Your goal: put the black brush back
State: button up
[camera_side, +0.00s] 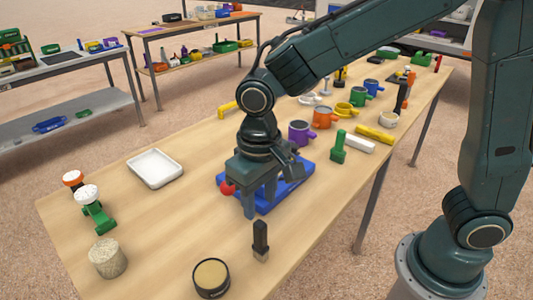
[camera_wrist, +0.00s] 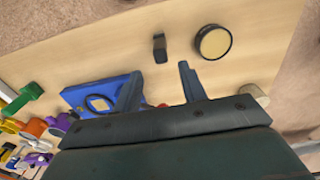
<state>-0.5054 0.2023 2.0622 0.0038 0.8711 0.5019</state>
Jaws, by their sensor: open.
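The black brush (camera_side: 260,238) stands upright near the front edge of the table, with a small light patch at its foot. In the wrist view the brush (camera_wrist: 160,47) shows beyond my fingertips, roughly between their lines. My gripper (camera_side: 259,205) is open with nothing between its fingers, above the front part of a blue base (camera_side: 296,187). The brush is apart from it, toward the near edge. In the wrist view both fingers of my gripper (camera_wrist: 159,80) are spread. The blue base is partly hidden by my gripper.
A round dark tin with a tan top (camera_side: 211,277) stands left of the brush, and a speckled cylinder (camera_side: 108,258) farther left. A green stamp-like item (camera_side: 99,217) and a white tray (camera_side: 155,153) lie beyond. Coloured cups, including an orange one (camera_side: 323,117), crowd the far end.

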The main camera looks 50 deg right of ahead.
jog(key=s+d+r+t, duration=0.2)
jog(key=s+d+r, duration=0.3)
jog(key=s+d, duration=0.2)
jog(key=s+d+r+t, duration=0.3)
jog(key=s+d+r, duration=0.3)
jog(key=d, duration=0.4)
jog(key=shift+s+d+t, duration=0.25)
jog(key=shift+s+t, duration=0.05)
jog(key=shift+s, duration=0.2)
dwell(0.9)
